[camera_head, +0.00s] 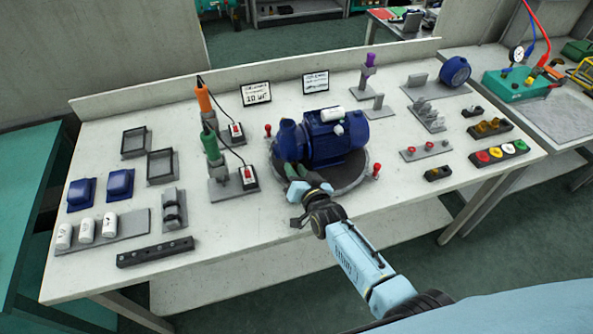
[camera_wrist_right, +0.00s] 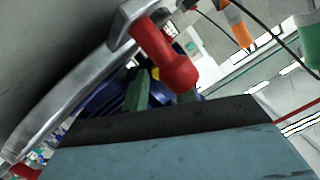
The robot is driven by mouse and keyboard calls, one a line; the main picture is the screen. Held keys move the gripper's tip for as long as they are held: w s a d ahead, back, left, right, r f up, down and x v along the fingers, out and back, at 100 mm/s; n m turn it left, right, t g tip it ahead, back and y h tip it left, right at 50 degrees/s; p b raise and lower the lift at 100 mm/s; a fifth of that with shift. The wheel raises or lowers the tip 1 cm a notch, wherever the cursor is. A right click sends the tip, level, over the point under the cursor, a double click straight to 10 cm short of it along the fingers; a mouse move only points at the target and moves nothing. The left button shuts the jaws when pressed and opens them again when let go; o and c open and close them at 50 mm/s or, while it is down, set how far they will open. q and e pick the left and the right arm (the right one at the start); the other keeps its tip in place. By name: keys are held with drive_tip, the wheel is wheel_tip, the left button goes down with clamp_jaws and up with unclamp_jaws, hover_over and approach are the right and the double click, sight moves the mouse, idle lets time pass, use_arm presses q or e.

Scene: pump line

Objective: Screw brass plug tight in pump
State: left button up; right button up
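The blue pump (camera_head: 335,137) lies on a round grey turntable (camera_head: 352,183) in the middle of the bench. My right gripper (camera_head: 297,173) is at the front left of the pump, low by its rounded end, with its fingers pointing toward it. In the right wrist view its two green fingers (camera_wrist_right: 162,92) stand a little apart, partly hidden behind a red knob. A small yellow patch (camera_wrist_right: 155,73) shows near the fingertips; I cannot tell whether it is the brass plug or whether it is held. Blue pump parts (camera_wrist_right: 105,98) show behind the fingers. My left gripper is out of view.
A red knob (camera_wrist_right: 170,58) and the metal turntable edge (camera_wrist_right: 75,85) are close to my right wrist camera. Orange (camera_head: 203,97) and green (camera_head: 210,145) screwdrivers stand left of the pump. A holder with brass-coloured parts (camera_head: 490,127) sits at right. The bench front is partly clear.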

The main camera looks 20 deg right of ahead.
clamp_jaws()
drive_tip(key=shift+f+m+y+b, duration=0.15)
drive_tip(key=shift+m+y+b, duration=0.35)
drive_tip(key=shift+m, duration=0.7)
drive_tip(key=shift+c, duration=0.7)
unclamp_jaws()
drive_tip(key=o, duration=0.4)
drive_tip(key=shift+r+n+h+p, duration=0.25)
drive_tip(key=shift+n+h+p, duration=0.15)
drive_tip(key=shift+n+p, duration=0.35)
drive_tip(key=shift+f+n, duration=0.15)
drive_tip(key=shift+n, duration=0.4)
